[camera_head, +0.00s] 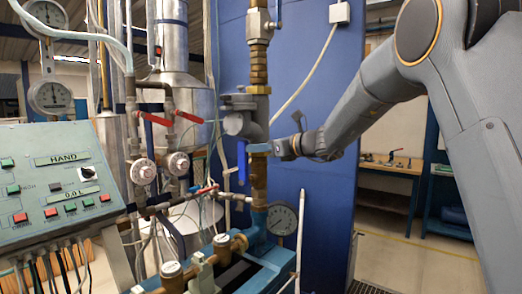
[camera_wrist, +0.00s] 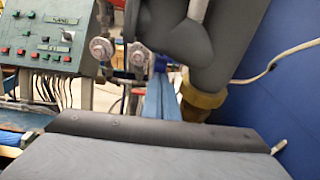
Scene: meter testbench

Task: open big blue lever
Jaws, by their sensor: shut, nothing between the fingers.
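The big blue lever (camera_head: 242,162) hangs straight down beside the vertical brass pipe, below the grey valve body. In the wrist view a dark blue part of it (camera_wrist: 160,62) shows just beyond my fingertips. I cannot tell whether the fingertips touch the lever.
A control panel (camera_head: 60,175) stands at the left. Smaller red levers (camera_head: 155,119) sit on thin pipes left of the lever. A pressure gauge (camera_head: 282,219) is below my gripper. A blue wall panel (camera_head: 325,100) stands behind. Open floor and a wooden bench (camera_head: 390,176) lie at the right.

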